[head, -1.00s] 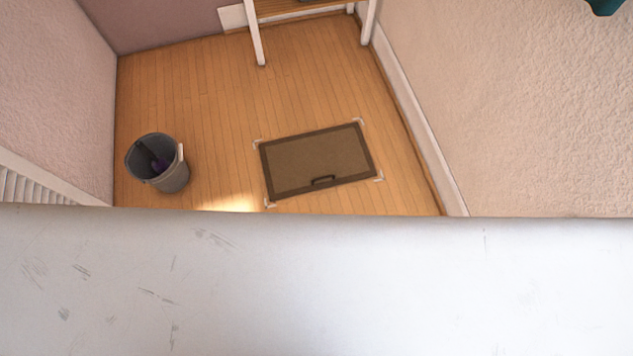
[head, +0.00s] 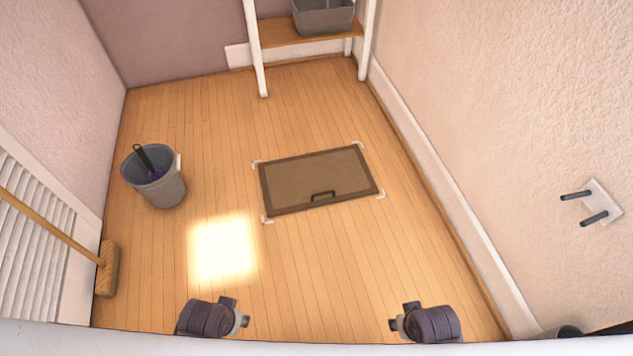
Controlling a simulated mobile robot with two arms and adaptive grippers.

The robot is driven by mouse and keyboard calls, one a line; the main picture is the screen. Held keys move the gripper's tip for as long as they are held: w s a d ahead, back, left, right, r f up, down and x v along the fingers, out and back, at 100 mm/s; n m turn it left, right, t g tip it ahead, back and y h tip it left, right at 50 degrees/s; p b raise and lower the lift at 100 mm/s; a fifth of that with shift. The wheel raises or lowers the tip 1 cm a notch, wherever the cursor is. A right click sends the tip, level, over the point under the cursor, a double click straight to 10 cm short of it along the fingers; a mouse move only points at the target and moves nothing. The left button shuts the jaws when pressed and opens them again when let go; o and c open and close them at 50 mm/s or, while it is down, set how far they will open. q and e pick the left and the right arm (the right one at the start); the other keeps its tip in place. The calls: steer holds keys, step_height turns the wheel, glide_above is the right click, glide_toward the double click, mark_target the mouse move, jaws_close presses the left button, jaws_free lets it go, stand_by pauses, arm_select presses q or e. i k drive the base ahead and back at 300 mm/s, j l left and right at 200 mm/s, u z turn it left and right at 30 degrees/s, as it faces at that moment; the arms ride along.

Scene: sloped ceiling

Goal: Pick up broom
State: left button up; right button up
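A broom (head: 107,268) with a long wooden handle and a tan bristle head stands at the far left. Its head is down on the floor, and its handle slants up to the left across the white louvred panel and out of the picture. My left gripper (head: 240,318) is at the bottom, left of centre, well to the right of the broom and apart from it. My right gripper (head: 400,322) is at the bottom, right of centre. Both are seen from above and look empty, but the finger opening cannot be made out.
A grey bin (head: 163,187) with a purple-headed tool inside stands on the left. A brown framed panel with a handle (head: 300,172) lies mid-floor. A white-legged shelf (head: 290,35) holds a grey box (head: 323,17) at the back. Two-peg wall hook (head: 596,205) at right. Floor between is clear.

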mark_target(108, 262)
steer(key=u, duration=2)
steer(key=i+l, duration=0.05)
